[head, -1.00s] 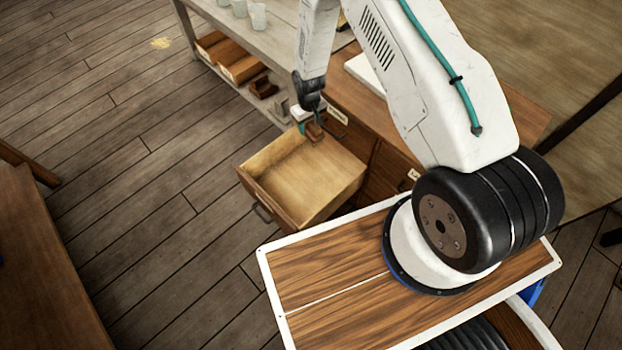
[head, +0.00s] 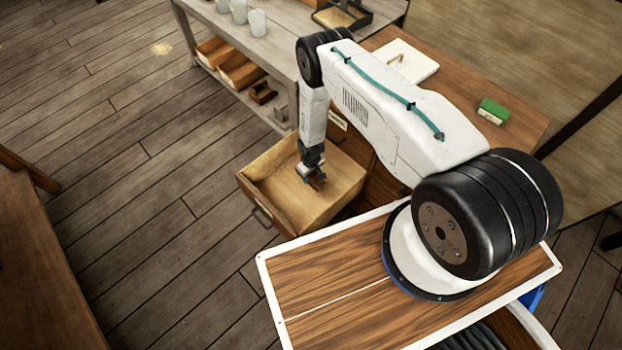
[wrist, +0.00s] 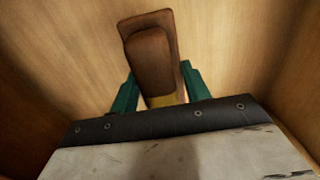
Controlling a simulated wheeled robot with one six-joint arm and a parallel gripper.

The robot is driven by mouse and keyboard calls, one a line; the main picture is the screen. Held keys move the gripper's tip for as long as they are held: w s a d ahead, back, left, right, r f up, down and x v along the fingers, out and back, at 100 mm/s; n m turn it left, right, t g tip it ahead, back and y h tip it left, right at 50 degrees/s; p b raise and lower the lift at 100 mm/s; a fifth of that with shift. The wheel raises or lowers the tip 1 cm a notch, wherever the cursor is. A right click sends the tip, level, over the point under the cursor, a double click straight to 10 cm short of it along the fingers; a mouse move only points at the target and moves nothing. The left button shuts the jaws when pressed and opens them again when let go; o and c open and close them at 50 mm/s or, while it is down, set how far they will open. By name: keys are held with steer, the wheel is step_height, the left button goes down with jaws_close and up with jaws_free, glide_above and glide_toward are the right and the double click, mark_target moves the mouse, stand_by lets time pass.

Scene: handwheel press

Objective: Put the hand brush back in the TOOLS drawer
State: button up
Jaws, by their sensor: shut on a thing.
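The open drawer (head: 262,180) juts out of the wooden cabinet, and its pale inside is bare around my gripper. My gripper (head: 315,182) is down inside the drawer, towards its right side. In the wrist view my gripper (wrist: 158,92) has its teal fingers shut on the brown hand brush (wrist: 152,55), with a yellowish part between the fingers. The drawer floor (wrist: 225,40) lies beyond the brush, with drawer walls on both sides. I cannot tell whether the brush touches the floor. In the head view only a small brown bit of the brush (head: 319,184) shows.
Open floor lies left of the drawer.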

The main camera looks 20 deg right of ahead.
mark_target(311, 179)
steer(key=shift+f, duration=1.55)
steer(key=shift+f, duration=0.1)
steer(key=o, duration=1)
steer(key=shift+o, duration=0.2)
